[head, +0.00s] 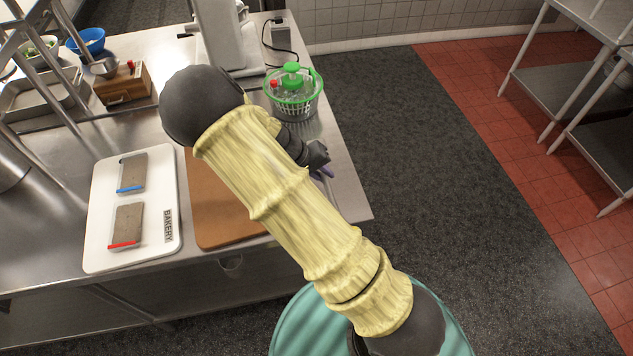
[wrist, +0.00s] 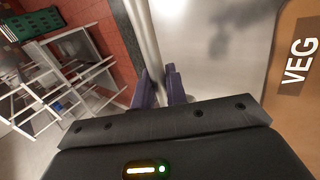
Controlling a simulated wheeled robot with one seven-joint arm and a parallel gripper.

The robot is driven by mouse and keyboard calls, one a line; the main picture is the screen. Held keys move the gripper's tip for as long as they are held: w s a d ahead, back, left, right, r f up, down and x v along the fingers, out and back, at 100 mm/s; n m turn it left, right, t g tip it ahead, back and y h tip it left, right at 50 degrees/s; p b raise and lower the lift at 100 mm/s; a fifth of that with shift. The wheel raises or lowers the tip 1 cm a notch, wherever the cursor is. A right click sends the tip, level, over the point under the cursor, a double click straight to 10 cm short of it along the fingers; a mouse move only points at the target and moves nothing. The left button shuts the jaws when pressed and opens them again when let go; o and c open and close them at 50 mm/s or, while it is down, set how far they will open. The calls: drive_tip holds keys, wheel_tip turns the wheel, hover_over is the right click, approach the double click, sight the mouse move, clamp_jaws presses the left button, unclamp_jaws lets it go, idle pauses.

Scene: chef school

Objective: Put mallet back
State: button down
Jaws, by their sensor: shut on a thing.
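My gripper (head: 324,172) hangs over the right edge of the steel counter, beside the brown cutting board (head: 215,220). In the wrist view its purple fingers (wrist: 164,88) are close together, near the counter's rounded edge. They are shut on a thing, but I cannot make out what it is. I cannot pick out the mallet in either view. My arm hides part of the brown board and counter in the head view. The brown board's corner, marked VEG (wrist: 299,62), shows at the right of the wrist view.
A white board marked BAKERY (head: 167,226) holds two scrapers, one blue-edged (head: 132,172), one red-edged (head: 127,224). A green-rimmed spinner (head: 293,92) stands near the counter's right edge. A wooden box (head: 122,86) and blue bowl (head: 88,41) are at the back left.

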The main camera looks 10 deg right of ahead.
drive_tip(key=shift+w+f+p, duration=0.1)
drive_tip(key=shift+f+p, duration=0.85)
drive_tip(key=shift+f, duration=1.95)
drive_tip(key=shift+f+p, duration=0.75)
drive_tip(key=shift+f, duration=1.35)
drive_tip(key=shift+f, duration=0.1)
drive_tip(key=c, duration=1.7)
unclamp_jaws()
drive_tip(key=shift+a, duration=0.1)
